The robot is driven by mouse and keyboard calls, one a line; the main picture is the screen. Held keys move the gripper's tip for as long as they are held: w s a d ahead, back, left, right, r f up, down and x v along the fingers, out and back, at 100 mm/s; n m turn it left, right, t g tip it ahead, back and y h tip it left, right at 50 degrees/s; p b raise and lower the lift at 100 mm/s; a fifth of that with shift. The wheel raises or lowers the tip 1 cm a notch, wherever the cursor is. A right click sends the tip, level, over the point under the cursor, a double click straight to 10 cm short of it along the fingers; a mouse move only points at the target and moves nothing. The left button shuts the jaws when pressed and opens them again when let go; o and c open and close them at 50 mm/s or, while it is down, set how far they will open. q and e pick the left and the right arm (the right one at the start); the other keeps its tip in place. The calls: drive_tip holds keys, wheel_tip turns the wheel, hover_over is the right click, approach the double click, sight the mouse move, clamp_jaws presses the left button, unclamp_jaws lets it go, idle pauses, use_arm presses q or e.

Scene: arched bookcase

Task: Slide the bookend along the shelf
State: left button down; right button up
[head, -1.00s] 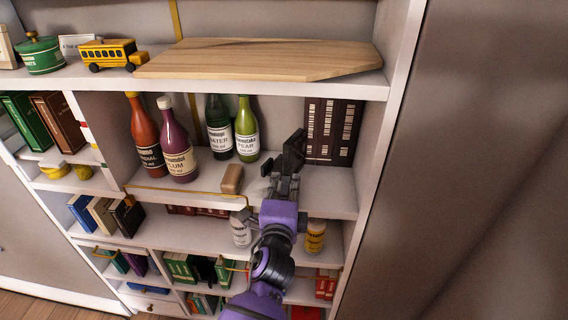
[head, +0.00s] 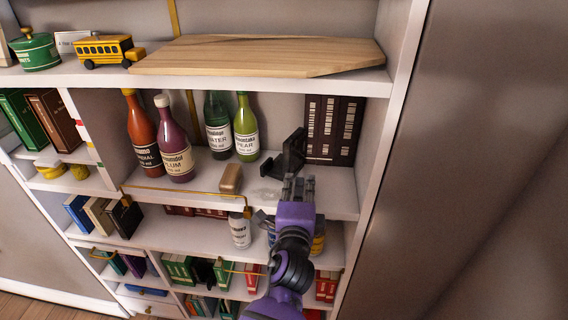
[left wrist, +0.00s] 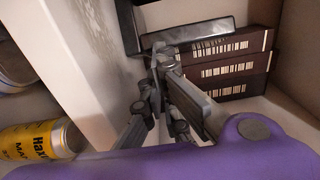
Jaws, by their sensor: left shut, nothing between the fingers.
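The black bookend (head: 294,150) stands on the bottle shelf (head: 205,172), its upright plate just left of the dark brown books (head: 335,130). A small gap seems to lie between plate and books. My left gripper (head: 298,180) is shut and empty at the shelf's front, before the bookend, and hides part of it. In the left wrist view the shut fingers (left wrist: 160,50) are close to the black bookend (left wrist: 195,36), with the barcode-like spines (left wrist: 228,68) beside them. I cannot tell whether the fingers touch the bookend. My right gripper is out of view.
A brown block (head: 230,179) and several bottles (head: 175,145) stand left of the bookend. A wooden board (head: 260,55) lies on the shelf above. The bookcase's right side wall (head: 385,150) bounds the space. A white jar (head: 240,230) stands on the shelf below.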

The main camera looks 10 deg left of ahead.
use_arm(q)
drive_tip(key=shift+d, duration=0.35)
idle(0.3)
drive_tip(key=shift+a, duration=0.3)
